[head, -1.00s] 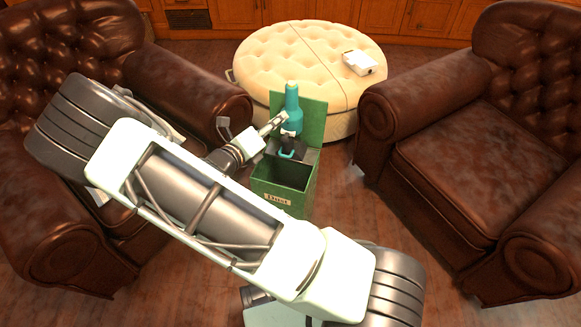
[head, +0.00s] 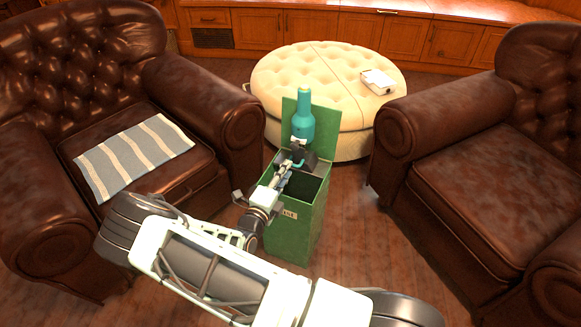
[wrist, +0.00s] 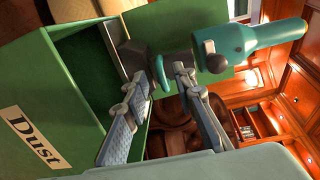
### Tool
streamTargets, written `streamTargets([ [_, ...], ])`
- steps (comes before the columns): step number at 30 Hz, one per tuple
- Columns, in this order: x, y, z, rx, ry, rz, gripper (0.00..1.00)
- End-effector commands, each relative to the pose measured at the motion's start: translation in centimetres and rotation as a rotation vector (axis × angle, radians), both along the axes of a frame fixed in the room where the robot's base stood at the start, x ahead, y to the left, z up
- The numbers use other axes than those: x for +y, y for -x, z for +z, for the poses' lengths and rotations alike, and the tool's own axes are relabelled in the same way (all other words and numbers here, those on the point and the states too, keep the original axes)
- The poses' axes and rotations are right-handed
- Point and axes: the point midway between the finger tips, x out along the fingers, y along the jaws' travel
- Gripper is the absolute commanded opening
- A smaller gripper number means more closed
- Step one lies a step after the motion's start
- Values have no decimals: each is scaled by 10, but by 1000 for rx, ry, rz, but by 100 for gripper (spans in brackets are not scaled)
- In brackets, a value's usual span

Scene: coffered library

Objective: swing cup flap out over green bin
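The green bin (head: 290,232) stands on the floor with its top open, a tall green back panel (head: 325,125) and a "Dust" label, which also reads in the wrist view (wrist: 30,135). A teal bottle-shaped device (head: 303,128) stands upright against the panel, above a dark mount at the bin's back edge. It also shows in the wrist view (wrist: 255,38). A curved teal piece, seemingly the cup flap (wrist: 172,82), lies by my fingertips. My gripper (wrist: 162,80) is open, its fingers apart on either side of this piece. I cannot tell whether they touch it.
Brown leather armchairs stand left (head: 215,95) and right (head: 455,185) of the bin. A striped cloth (head: 133,157) lies on the left seat. A cream tufted ottoman (head: 320,75) with a white object (head: 378,82) on it stands behind the bin. Wooden floor is clear between bin and right chair.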

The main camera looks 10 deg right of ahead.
Motion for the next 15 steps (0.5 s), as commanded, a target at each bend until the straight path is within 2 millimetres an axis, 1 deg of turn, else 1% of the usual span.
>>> streamTargets([
  [1, -6, -8, -2, -2, 0, -2, 25],
  [6, -18, -26, -3, -1, 0, -1, 25],
  [10, -22, -33, -2, -1, -2, 0, 25],
  [15, -23, -34, -2, 0, -1, 0, 25],
])
